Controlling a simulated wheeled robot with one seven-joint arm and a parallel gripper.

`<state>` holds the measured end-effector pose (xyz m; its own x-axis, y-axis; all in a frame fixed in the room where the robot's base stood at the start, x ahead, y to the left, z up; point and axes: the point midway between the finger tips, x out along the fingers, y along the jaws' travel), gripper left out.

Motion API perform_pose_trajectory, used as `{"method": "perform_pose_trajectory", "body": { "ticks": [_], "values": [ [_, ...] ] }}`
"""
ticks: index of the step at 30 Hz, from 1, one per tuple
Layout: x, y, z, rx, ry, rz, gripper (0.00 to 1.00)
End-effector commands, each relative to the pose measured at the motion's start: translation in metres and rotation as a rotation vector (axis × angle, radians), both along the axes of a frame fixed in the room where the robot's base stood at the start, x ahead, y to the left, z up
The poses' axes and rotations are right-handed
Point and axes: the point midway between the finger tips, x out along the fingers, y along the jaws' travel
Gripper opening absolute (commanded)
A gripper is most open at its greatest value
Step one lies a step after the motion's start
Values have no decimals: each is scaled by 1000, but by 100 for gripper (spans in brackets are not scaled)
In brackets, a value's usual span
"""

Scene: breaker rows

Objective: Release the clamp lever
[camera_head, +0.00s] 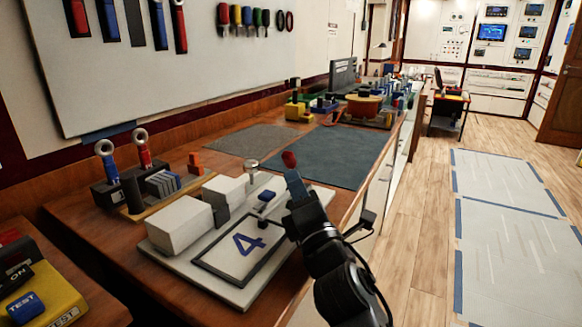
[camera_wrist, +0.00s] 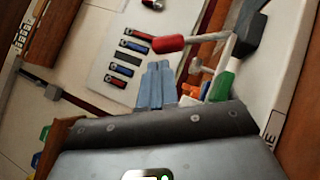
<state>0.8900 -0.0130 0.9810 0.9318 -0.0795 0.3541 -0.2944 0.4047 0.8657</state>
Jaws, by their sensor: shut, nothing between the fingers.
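The clamp lever shows in the wrist view as a red grip (camera_wrist: 168,44) on a pale rod that runs right to a post with a dark grey block. In the head view its red tip (camera_head: 289,159) stands just above my gripper (camera_head: 295,182). In the wrist view the blue fingers of my gripper (camera_wrist: 156,84) are together and empty, their tips just below the red grip. A small gap seems to part them; contact cannot be told for certain. In the head view, my gripper and arm hide the lever's lower part.
A yellow box (camera_head: 45,300) with buttons stands at front left. Ring-topped handles (camera_head: 106,160) stand at the left.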

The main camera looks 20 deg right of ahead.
Motion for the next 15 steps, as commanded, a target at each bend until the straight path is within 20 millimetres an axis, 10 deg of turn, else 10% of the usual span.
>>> {"method": "perform_pose_trajectory", "body": {
  "ticks": [15],
  "values": [
    [24,-2,9,0,0,0,0]
  ]
}}
